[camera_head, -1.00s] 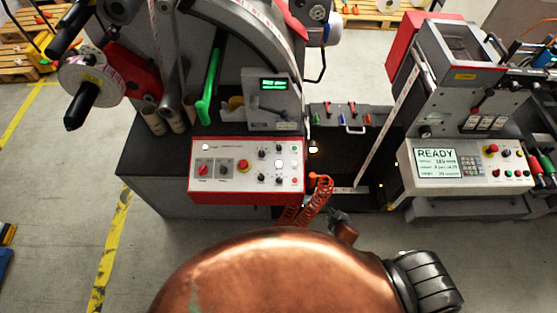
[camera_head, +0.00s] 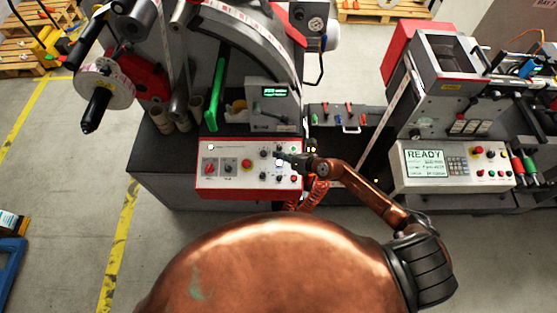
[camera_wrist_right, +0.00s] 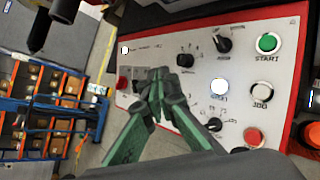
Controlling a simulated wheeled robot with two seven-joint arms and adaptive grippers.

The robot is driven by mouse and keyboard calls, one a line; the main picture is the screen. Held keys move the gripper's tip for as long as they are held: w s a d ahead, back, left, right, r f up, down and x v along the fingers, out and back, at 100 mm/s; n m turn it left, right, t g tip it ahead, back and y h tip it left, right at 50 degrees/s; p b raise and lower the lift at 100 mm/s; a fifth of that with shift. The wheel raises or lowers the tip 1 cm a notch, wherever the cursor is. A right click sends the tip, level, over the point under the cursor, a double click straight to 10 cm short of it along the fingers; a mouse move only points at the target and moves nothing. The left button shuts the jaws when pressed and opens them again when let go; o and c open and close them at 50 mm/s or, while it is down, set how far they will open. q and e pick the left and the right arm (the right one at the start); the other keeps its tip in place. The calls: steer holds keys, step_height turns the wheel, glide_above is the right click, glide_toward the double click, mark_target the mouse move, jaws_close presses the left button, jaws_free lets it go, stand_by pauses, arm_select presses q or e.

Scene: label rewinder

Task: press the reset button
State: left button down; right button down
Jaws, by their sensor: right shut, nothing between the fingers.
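The control panel (camera_head: 225,180) is a white-faced red box at the front of the rewinder. In the right wrist view a lit white button (camera_wrist_right: 219,86) sits between two black knobs; its small label is blurred and may read RESET. In the head view a bright white spot (camera_head: 279,162) shows beside my fingertips, likely this button. My right gripper (camera_head: 281,156) is shut and empty, reaching over the panel's right part. In the wrist view its fingertips (camera_wrist_right: 156,88) lie left of the lit button; contact with the panel cannot be told. My left gripper is not in view.
The wrist view shows a green START button (camera_wrist_right: 268,43), a white JOG button (camera_wrist_right: 262,91) and a red button (camera_wrist_right: 253,137). A yellow-ringed red button (camera_head: 246,167) sits mid-panel. An orange coiled hose (camera_head: 312,194) hangs beside the panel. A READY screen (camera_head: 424,160) stands right.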

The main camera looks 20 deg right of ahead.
mark_target(279, 163)
steer(key=shift+s+d+f+n+g+h, duration=0.15)
steer(key=shift+d+f+n, duration=0.15)
steer(key=shift+n, duration=0.2)
steer(key=shift+s+d+f+n+g+h, duration=0.15)
steer(key=shift+f+n, duration=0.15)
steer(key=shift+n, duration=0.2)
steer(key=f+b, duration=0.2)
steer(key=b, duration=0.1)
steer(key=w+f+b, duration=0.1)
steer(key=f+b, duration=0.2)
steer(key=w+f+b, duration=0.1)
steer(key=f+b, duration=0.1)
steer(key=b, duration=0.1)
steer(key=shift+d+f, duration=0.25)
steer(key=shift+f, duration=0.05)
steer(key=shift+w+f+b, duration=0.2)
steer(key=shift+f+b, duration=0.2)
steer(key=shift+f, duration=0.15)
stand_by(0.3)
steer(key=shift+f, duration=0.25)
